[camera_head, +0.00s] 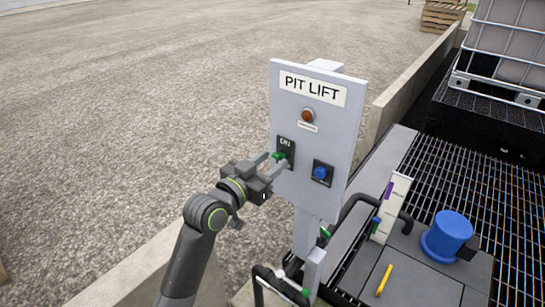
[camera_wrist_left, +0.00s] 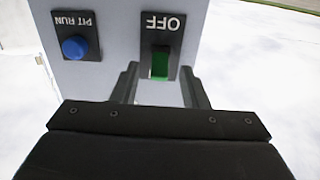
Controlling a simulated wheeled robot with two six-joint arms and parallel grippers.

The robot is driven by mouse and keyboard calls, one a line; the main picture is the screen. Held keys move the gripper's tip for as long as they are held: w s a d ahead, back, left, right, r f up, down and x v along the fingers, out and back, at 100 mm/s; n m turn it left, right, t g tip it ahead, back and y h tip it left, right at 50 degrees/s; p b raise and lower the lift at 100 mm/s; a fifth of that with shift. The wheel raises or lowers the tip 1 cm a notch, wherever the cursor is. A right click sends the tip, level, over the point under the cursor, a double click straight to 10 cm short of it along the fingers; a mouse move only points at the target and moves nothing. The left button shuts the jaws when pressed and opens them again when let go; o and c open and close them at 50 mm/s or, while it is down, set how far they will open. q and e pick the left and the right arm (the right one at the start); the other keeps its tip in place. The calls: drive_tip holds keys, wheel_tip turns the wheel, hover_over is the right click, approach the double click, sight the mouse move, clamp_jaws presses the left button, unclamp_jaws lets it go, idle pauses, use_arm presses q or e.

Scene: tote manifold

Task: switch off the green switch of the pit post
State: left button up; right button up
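The pit post carries a grey panel (camera_head: 345,120) headed PIT LIFT. Its green switch (camera_head: 279,155) sits on a black plate left of a blue knob (camera_head: 320,173). The ON label is hidden in the wrist view. My right gripper is not in view.
An orange-brown lamp (camera_head: 307,115) is above the switch. The blue knob, labelled PIT RUN, is close beside my left gripper. Right of the post are a dark grating (camera_head: 455,185), a blue cap (camera_head: 447,236) and a yellow stick (camera_head: 384,280). Open gravel lies left.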

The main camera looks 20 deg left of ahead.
use_arm(q)
drive_tip(key=shift+w+d, duration=0.2)
drive_tip(key=shift+w, duration=0.35)
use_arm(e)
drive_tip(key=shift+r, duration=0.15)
use_arm(q)
drive_tip(key=shift+c, duration=0.4)
clamp_jaws()
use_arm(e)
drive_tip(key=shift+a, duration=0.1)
